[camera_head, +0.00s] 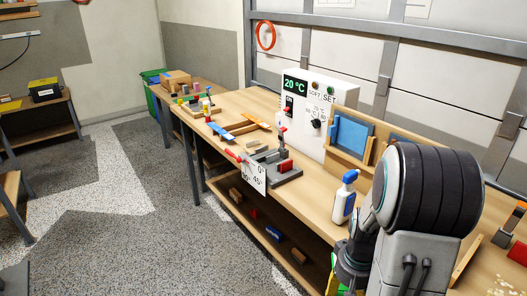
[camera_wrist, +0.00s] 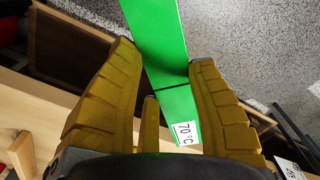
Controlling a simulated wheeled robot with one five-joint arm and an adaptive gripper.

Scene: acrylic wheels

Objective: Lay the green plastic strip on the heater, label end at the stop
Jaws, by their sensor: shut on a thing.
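The green plastic strip (camera_wrist: 157,35) lies between the two yellow fingers of my gripper (camera_wrist: 163,53) in the wrist view. My gripper is shut on it. The far end runs out of the top of the view. In the head view a small green patch (camera_head: 336,286) shows at the bottom edge beside my arm, which hides most of the gripper. I cannot clearly pick out the heater or its stop.
A white control box (camera_head: 316,98) reading 20 °C stands on the wooden bench (camera_head: 235,104). Before it is a grey fixture (camera_head: 286,174) with red handles and an angle plate. A blue panel (camera_head: 352,137) in a wooden stand and a white-blue bottle (camera_head: 345,198) stand nearer my arm.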

